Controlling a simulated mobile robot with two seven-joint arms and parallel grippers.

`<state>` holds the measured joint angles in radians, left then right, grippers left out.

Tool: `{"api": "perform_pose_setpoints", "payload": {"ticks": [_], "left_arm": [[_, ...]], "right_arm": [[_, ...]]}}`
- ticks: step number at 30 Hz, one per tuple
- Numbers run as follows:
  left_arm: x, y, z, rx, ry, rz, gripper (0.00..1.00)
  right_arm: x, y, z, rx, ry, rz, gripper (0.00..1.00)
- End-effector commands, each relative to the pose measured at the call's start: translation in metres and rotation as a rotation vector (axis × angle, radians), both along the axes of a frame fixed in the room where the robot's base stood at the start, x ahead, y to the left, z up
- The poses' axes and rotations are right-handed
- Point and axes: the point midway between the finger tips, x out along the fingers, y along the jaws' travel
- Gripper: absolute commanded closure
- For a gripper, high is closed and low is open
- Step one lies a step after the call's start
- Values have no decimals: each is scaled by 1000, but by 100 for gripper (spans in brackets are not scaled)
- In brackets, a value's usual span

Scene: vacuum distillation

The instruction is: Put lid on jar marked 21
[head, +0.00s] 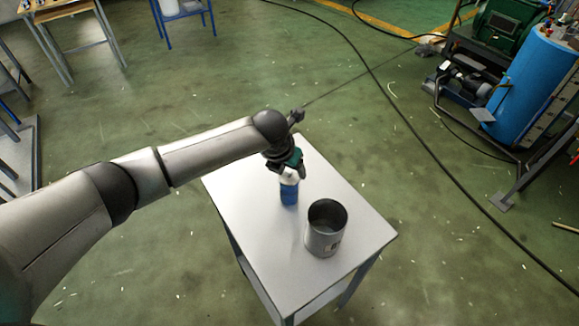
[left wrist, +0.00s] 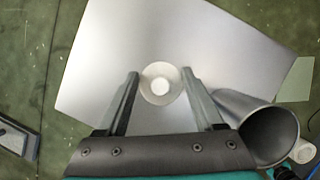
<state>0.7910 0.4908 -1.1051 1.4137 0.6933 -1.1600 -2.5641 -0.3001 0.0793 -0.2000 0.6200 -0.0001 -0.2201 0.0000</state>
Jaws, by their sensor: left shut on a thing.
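A small bottle-like container (head: 289,192) with a blue body and pale top is upright at the small table's middle. In the left wrist view its round pale top (left wrist: 160,83), with a brighter white centre, lies between my fingertips. My left gripper (head: 288,172) is above it, shut on its upper part. I cannot tell whether the pale top is a separate lid. An open grey metal can (head: 323,240) stands to its right and nearer, with a small label; it also shows in the left wrist view (left wrist: 270,133). No number 21 is readable. My right gripper is not in view.
The small pale table (head: 250,208) has bare surface around both containers. A dark cable (head: 400,110) runs across the green floor. A blue cylinder (head: 535,80) on a machine frame stands at the right. A wooden-topped stand (head: 72,30) is at the upper left.

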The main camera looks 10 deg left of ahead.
Motion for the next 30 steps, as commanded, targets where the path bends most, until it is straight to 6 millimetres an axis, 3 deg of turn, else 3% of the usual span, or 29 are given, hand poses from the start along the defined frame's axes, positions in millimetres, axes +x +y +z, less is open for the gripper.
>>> {"api": "perform_pose_setpoints", "payload": {"ticks": [3,4,11,23,30], "left_arm": [[0,0,0,0,0,0,84],[0,0,0,0,0,0,28],[0,0,0,0,0,0,2],[0,0,0,0,0,0,0],[0,0,11,0,0,0,0]], "right_arm": [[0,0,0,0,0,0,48],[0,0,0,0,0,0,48],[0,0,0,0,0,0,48],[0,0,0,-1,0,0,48],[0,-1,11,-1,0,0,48]]}}
